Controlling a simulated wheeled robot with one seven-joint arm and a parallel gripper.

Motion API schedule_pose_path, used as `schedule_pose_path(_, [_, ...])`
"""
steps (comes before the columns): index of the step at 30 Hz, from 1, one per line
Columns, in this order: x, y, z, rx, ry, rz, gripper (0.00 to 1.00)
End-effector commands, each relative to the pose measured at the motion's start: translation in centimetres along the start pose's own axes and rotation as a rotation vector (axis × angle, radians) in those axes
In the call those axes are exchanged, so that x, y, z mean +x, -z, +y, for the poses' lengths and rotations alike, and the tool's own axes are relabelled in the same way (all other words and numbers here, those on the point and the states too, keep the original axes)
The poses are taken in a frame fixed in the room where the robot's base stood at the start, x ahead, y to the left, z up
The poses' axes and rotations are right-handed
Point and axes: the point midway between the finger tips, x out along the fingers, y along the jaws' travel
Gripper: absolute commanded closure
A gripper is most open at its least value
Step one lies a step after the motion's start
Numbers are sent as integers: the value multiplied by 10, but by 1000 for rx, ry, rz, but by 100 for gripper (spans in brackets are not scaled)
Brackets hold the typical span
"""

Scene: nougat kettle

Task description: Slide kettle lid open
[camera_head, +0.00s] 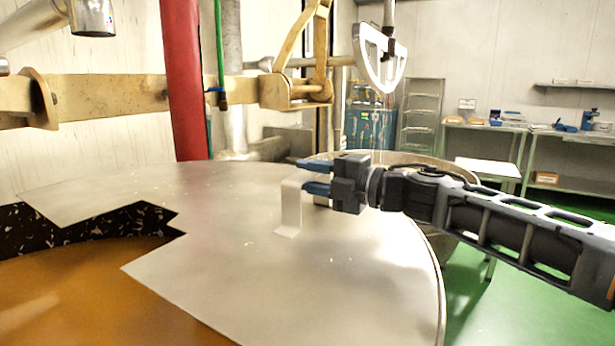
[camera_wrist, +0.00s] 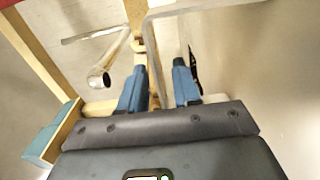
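The kettle lid (camera_head: 230,260) is a broad, flat metal sheet on the round kettle. Its left part has a jagged-edged opening, where orange-brown contents (camera_head: 90,290) and a dark speckled inner wall (camera_head: 95,222) show. A pale bent-strip handle (camera_head: 291,205) stands up from the lid. My gripper (camera_head: 315,178) is at the top of this handle, reaching in from the right. In the wrist view, my two blue fingers (camera_wrist: 160,85) stand apart with the handle (camera_wrist: 151,50) between them.
A red vertical pipe (camera_head: 183,80) and a yellowish beam (camera_head: 105,95) stand behind the kettle. A whitish metal paddle (camera_head: 380,57) hangs at the upper middle. Workbenches (camera_head: 568,150) line the back right. Green floor (camera_head: 490,300) is clear to the right.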

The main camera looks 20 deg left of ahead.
Motion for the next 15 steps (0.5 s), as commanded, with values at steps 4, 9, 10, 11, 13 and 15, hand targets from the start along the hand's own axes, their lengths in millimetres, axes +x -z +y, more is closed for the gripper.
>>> schedule_pose_path(4, [-25,-1,-2,0,0,-3,68])
schedule_pose_path(9, [-52,-1,-2,0,0,-2,68])
schedule_pose_path(10, [-55,-1,-2,0,0,-2,68])
schedule_pose_path(11, [-59,-1,-2,0,1,-2,68])
schedule_pose_path(13, [-64,0,-2,0,1,-1,68])
schedule_pose_path(15, [-68,0,-1,0,1,-1,68])
